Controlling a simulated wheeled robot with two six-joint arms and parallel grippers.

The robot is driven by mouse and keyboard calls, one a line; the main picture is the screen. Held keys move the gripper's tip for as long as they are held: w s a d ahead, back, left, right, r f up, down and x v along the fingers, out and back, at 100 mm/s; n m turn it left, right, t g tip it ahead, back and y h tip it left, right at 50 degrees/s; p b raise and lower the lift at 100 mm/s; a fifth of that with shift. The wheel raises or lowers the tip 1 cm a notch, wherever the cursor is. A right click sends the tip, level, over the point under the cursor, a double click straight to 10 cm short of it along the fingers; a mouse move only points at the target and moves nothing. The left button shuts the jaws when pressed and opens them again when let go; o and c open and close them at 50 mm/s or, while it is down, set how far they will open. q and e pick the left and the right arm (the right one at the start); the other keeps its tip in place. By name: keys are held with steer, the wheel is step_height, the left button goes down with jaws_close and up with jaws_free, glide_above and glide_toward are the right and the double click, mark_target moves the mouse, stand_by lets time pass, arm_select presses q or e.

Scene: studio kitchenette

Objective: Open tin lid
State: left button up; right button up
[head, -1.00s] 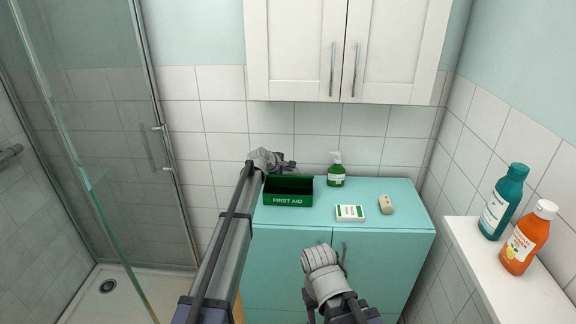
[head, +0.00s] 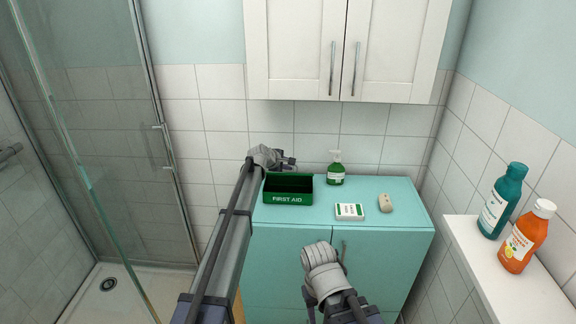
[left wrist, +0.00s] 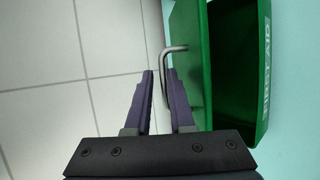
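A green first aid tin (head: 288,198) stands on the teal cabinet top, its dark inside showing. Its lid (head: 290,182) stands raised along the back edge. In the left wrist view the tin (left wrist: 248,95) is at the right, with the lid (left wrist: 190,70) on its left side. A bent metal handle (left wrist: 175,48) sticks out from the lid. My left gripper (head: 288,162) is behind the tin; its fingers (left wrist: 160,75) are apart, with the handle close to the right finger and partly between them. My right gripper (head: 322,268) is low in front of the cabinet; its fingers are not clear.
A green pump bottle (head: 336,170), a white box (head: 349,211) and a beige bar (head: 385,203) are on the cabinet (head: 410,215). A teal bottle (head: 503,200) and an orange bottle (head: 527,236) stand on a right ledge (head: 515,290). A glass shower panel (head: 100,130) is at the left.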

arm_select(q)
steer(key=shift+s+r, duration=0.1)
steer(key=p+v, duration=0.4)
steer(key=v, duration=0.3)
steer(key=shift+s+a+r+p, duration=0.15)
steer(key=shift+s+a+p, duration=0.05)
steer(key=shift+p, duration=0.1)
